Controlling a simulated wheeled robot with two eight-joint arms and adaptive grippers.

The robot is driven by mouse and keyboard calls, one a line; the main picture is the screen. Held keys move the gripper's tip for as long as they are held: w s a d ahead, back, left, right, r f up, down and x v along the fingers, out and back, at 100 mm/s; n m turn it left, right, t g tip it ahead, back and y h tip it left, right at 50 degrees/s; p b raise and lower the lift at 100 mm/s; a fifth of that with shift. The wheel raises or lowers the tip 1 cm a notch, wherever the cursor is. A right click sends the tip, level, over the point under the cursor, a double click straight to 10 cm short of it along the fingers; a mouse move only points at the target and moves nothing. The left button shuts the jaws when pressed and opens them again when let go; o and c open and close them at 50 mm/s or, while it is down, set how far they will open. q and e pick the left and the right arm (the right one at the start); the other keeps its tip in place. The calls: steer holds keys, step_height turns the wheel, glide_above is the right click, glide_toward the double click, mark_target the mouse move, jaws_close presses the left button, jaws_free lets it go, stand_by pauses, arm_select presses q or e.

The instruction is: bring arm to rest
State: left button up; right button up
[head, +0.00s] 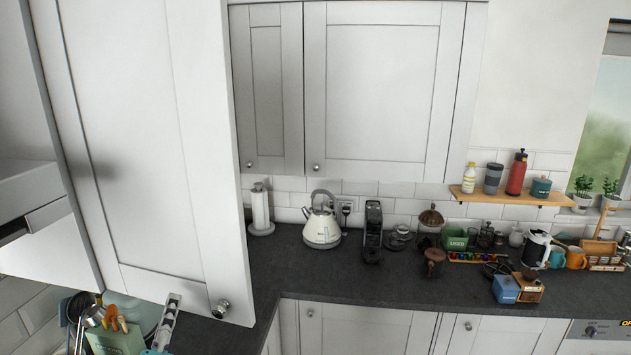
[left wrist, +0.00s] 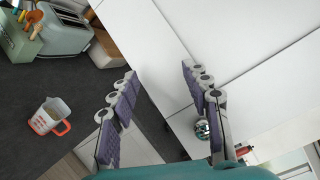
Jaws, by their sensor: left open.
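My left gripper (head: 169,318) shows at the lower left of the head view, beside the bottom edge of the open white cupboard door (head: 135,130). Only part of its fingers shows there. In the left wrist view the left gripper (left wrist: 160,80) is open, with purple-padded fingers spread apart and nothing held between them. The round metal door knob (head: 220,308) is just right of the gripper in the head view. In the wrist view the knob (left wrist: 201,130) appears by the right finger; I cannot tell if they touch. My right gripper is not in view.
The dark worktop (head: 300,270) runs below, with a kettle (head: 322,225), a coffee machine (head: 373,232) and several small items. In the wrist view, a measuring jug (left wrist: 49,116) and a toaster (left wrist: 63,30) stand on the counter. A utensil holder (head: 115,338) is close to the gripper.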

arm_select(q)
steer(key=s+d+f+n+g+b, duration=0.1)
steer(key=s+f+n+g+b, duration=0.2)
steer(key=f+n, duration=0.6)
steer(key=s+f+n+g+b, duration=0.1)
steer(key=f+n+g+b, duration=0.3)
steer(key=f, duration=0.8)
steer(key=s+d+f+n+g+h+b, duration=0.1)
steer(key=s+d+f+n+h+b, duration=0.1)
steer(key=f, duration=0.5)
steer(key=s+d+f+n+g+h+b, duration=0.2)
steer(key=s+d+f+n+b, duration=0.2)
steer(key=d+f, duration=0.3)
steer(key=shift+s+f+n+g+b, duration=0.2)
steer(key=shift+n+g+b, duration=0.1)
steer(key=shift+n, duration=0.5)
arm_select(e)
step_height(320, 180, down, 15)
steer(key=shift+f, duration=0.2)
arm_select(q)
steer(key=shift+a, duration=0.1)
steer(key=shift+c, duration=0.4)
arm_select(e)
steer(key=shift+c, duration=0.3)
